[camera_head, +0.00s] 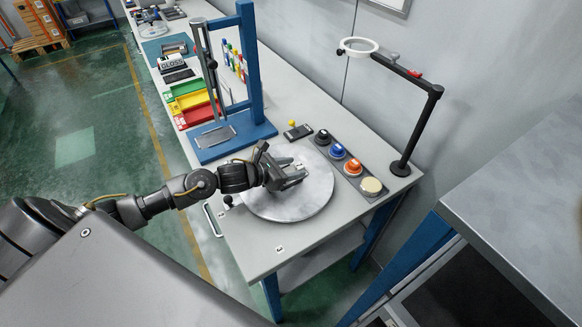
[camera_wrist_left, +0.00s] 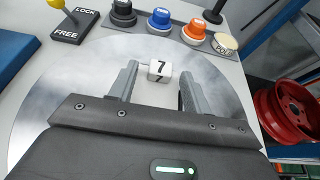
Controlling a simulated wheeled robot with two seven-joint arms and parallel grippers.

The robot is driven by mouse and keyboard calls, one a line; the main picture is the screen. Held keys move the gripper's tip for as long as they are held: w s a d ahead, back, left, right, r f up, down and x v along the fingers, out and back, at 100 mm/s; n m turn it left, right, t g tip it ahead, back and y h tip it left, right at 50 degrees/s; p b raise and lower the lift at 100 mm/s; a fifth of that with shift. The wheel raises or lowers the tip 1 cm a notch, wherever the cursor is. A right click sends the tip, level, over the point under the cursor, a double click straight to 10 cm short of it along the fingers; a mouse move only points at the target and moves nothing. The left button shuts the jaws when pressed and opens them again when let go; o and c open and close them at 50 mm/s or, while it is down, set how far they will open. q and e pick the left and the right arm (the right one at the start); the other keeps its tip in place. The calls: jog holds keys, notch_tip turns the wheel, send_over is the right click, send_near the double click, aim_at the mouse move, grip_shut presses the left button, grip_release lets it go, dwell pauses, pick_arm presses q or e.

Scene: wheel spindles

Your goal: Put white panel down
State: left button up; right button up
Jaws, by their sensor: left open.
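A small white panel (camera_wrist_left: 160,71) marked "7" sits on the round grey metal disc (camera_head: 262,208) on the workbench. In the left wrist view it lies between the tips of my left gripper (camera_wrist_left: 158,78), with a gap to each finger. In the head view my left gripper (camera_head: 297,178) reaches in from the left over the disc. It is open, and the panel is too small there to make out clearly. My right gripper is in neither view.
A black, a blue (camera_head: 337,151) and an orange knob and a cream button (camera_head: 371,186) line the right of the disc. A LOCK/FREE lever (camera_wrist_left: 72,22) stands behind it. A blue press frame (camera_head: 250,70) and a black lamp arm (camera_head: 420,125) rise nearby. Front bench surface is mostly clear.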

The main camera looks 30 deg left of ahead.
pick_arm(q)
jog(key=b+v, duration=0.3)
jog(key=v, duration=0.8)
jog(key=shift+f+b, duration=0.15)
jog(key=shift+b, duration=0.15)
jog(key=shift+s+a+r, duration=0.15)
jog(key=shift+s+r, duration=0.2)
jog(key=shift+s, duration=0.05)
